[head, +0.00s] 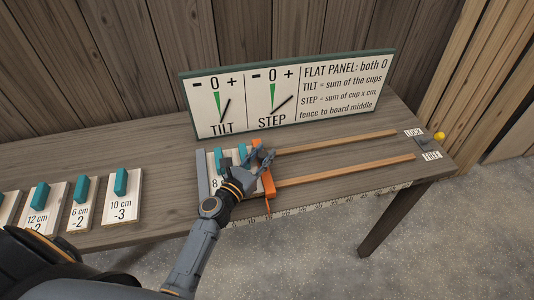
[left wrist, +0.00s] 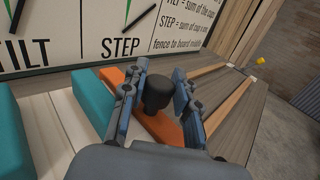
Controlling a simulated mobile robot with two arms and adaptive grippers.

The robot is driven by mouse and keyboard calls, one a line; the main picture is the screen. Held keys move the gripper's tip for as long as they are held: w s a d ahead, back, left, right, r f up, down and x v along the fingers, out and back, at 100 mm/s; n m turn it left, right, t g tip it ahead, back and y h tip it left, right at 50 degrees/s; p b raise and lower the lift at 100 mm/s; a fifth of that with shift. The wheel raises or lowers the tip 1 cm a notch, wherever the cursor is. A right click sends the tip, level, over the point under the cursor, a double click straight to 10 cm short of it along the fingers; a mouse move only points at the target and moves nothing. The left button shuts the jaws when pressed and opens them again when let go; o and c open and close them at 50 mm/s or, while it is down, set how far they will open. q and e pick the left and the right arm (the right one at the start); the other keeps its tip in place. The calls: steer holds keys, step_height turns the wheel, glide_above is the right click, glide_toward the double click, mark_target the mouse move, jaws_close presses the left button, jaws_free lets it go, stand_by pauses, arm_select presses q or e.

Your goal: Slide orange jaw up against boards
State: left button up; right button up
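The orange jaw (head: 269,184) lies across two wooden rails on the bench, just right of the boards (head: 214,160) with teal blocks. In the left wrist view the orange jaw (left wrist: 152,122) carries a black knob (left wrist: 158,91). My left gripper (head: 264,157) is over the jaw, its fingers apart on either side of the knob; it also shows in the left wrist view (left wrist: 163,76). A gap shows at the right finger; the left finger is close to the knob, contact unclear. My gripper hides whether jaw and boards touch. My right gripper is not in view.
A grey fence (head: 202,174) stands left of the boards. The rails (head: 345,170) are clear to the right, up to a yellow knob (head: 438,136) by LOCK and FREE labels. A sign (head: 290,94) stands behind. More boards with teal blocks (head: 121,181) lie at left.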

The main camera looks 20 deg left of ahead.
arm_select(q)
steer(key=o, duration=0.3)
steer(key=shift+s+a, duration=0.1)
steer(key=shift+a, duration=0.05)
steer(key=shift+o, duration=0.6)
steer(key=shift+a, duration=0.15)
steer(key=shift+s, duration=0.3)
steer(key=s, duration=0.3)
steer(key=s+a, duration=0.1)
steer(key=s, duration=0.3)
steer(key=s+a, duration=0.1)
steer(key=s, duration=0.3)
steer(key=shift+s+a, duration=0.15)
steer(key=shift+s, duration=0.05)
